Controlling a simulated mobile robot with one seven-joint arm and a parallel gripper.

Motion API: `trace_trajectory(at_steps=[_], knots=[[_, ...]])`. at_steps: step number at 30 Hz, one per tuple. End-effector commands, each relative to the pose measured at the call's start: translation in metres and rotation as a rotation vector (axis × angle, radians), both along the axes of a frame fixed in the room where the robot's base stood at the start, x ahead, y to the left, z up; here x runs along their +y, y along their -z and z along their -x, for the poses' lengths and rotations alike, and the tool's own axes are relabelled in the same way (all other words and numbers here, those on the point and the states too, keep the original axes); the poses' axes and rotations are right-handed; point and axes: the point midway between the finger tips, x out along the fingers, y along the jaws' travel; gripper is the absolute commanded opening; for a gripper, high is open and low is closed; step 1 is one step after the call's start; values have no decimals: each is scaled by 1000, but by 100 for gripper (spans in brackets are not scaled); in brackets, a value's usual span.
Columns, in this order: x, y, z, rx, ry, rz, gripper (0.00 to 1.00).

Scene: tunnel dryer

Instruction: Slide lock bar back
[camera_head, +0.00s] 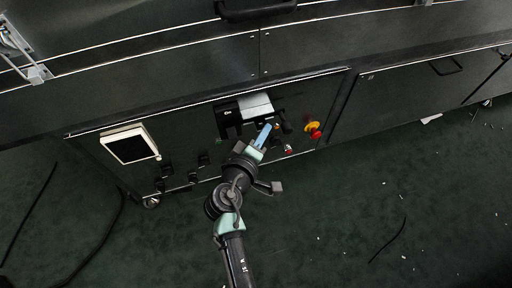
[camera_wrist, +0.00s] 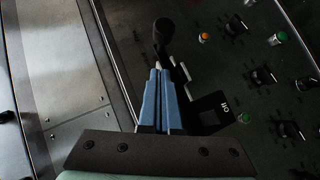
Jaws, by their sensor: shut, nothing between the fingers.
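My gripper (camera_head: 267,127) is shut and empty in front of the dryer's control panel, just below a silver block (camera_head: 255,105) on a black mount. In the wrist view its blue fingertips (camera_wrist: 158,71) are together and point towards a black knob (camera_wrist: 163,31). A small gap seems to show between tips and knob; I cannot tell whether they touch. Short light metal pieces (camera_wrist: 184,70) show just right of the fingers. I cannot tell for sure which part is the lock bar; the fingers hide some of the panel there.
The panel carries a white-framed screen (camera_head: 130,147), a red-and-yellow emergency stop (camera_head: 313,129), an orange button (camera_wrist: 204,38), a green button (camera_wrist: 280,38) and several black rotary switches (camera_wrist: 262,76). A broad metal plate (camera_wrist: 75,85) fills the wrist view's left.

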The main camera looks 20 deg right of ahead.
Motion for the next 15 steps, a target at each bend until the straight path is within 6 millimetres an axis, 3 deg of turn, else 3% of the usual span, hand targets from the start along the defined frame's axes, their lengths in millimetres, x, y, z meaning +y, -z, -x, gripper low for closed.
trace_trajectory(at_steps=[6, 15], knots=[[-27, 16, -1, 2, 1, 0, 0], [-35, 18, -1, 1, 0, 1, 0]])
